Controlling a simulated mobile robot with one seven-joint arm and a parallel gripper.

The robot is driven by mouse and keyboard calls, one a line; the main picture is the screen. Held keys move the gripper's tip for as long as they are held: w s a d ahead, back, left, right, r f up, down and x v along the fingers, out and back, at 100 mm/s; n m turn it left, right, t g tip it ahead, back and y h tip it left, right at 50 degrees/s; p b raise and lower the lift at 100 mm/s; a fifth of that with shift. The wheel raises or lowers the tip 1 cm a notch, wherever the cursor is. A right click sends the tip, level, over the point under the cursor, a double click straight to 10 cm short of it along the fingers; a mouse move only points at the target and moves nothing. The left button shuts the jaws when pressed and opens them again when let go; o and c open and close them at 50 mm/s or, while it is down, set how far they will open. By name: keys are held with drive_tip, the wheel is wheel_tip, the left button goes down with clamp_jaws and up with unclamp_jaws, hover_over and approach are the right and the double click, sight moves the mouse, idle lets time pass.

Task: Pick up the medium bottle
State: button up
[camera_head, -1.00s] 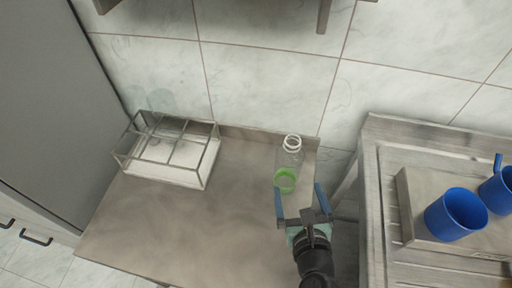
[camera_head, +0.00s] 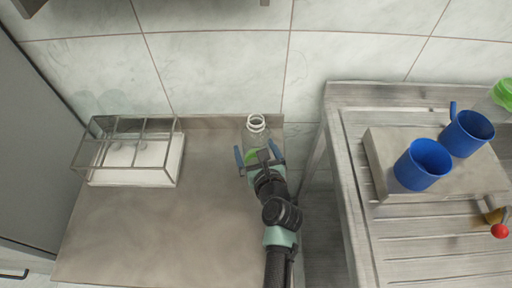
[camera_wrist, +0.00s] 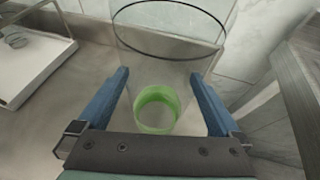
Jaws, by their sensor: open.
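The medium bottle (camera_head: 256,125) is clear with a white-rimmed open mouth and a green band low down. It stands upright on the steel table near its back right corner. In the wrist view the bottle (camera_wrist: 170,45) rises between and beyond my fingers, with the green ring (camera_wrist: 157,108) low between them. My gripper (camera_head: 259,158) is open, its blue fingers on either side of the bottle's near part. In the wrist view my gripper (camera_wrist: 160,90) shows a finger at each side of the bottle. I cannot tell whether either finger touches it.
A glass-walled divided box (camera_head: 133,172) stands at the table's back left. To the right, a slatted counter (camera_head: 400,240) carries a raised board with two blue mugs (camera_head: 422,165) (camera_head: 467,133). Green and red items lie at the far right. The table's left and front are clear.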

drive_tip(key=shift+x, duration=0.9)
drive_tip(key=c, duration=1.1)
wheel_tip(320, 180, up, 15)
drive_tip(key=p, duration=0.9)
drive_tip(key=shift+r, duration=0.2)
drive_tip(key=shift+f, duration=0.2)
drive_tip(key=shift+s, duration=0.1)
